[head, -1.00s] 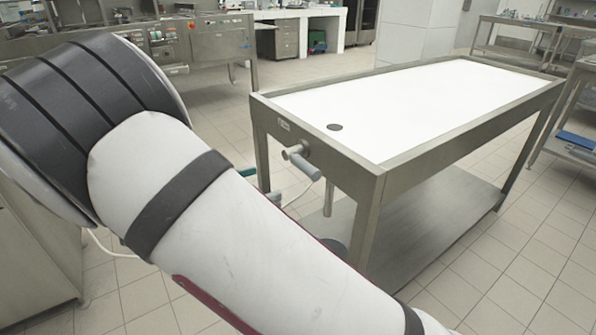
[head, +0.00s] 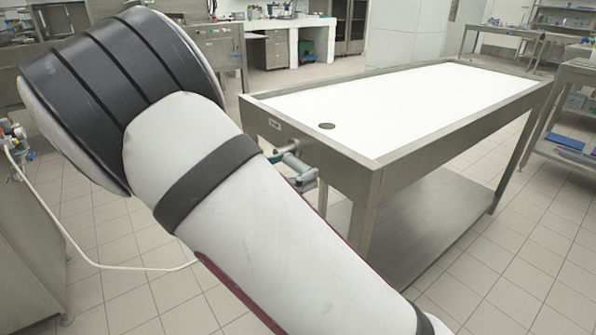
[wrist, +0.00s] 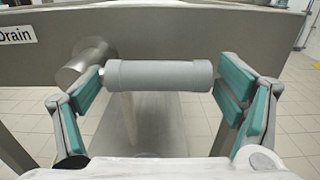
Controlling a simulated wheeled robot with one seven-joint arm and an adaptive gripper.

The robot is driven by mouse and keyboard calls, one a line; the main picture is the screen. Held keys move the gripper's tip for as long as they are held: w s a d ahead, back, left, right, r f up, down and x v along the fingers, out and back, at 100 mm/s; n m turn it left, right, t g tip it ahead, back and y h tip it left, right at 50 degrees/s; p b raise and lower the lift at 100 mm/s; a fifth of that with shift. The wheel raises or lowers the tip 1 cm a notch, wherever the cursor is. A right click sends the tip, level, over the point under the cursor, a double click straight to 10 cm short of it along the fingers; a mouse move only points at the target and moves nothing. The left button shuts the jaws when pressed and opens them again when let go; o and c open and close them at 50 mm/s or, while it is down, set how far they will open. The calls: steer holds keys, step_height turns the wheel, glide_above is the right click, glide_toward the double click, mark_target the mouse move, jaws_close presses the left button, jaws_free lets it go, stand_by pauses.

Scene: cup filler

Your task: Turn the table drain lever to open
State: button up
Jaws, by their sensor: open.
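The drain lever (wrist: 160,75) is a grey cylindrical handle lying level across the wrist view. It joins a metal hub (wrist: 82,62) on the table's steel side, near a "Drain" label (wrist: 16,35). My gripper (wrist: 160,86) is open, with teal pads left and right of the handle. The handle lies between the fingers; its right end is close to the right pads, and I cannot tell if they touch. In the head view the lever (head: 298,164) shows at the table's near end, and my arm partly hides the gripper.
A side bench (head: 570,125) stands at the right. A white hose (head: 110,267) hangs at the left. Tiled floor is open around the table.

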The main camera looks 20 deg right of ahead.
steer(key=shift+w+d, duration=0.15)
steer(key=shift+d, duration=0.35)
steer(key=c, duration=1.7)
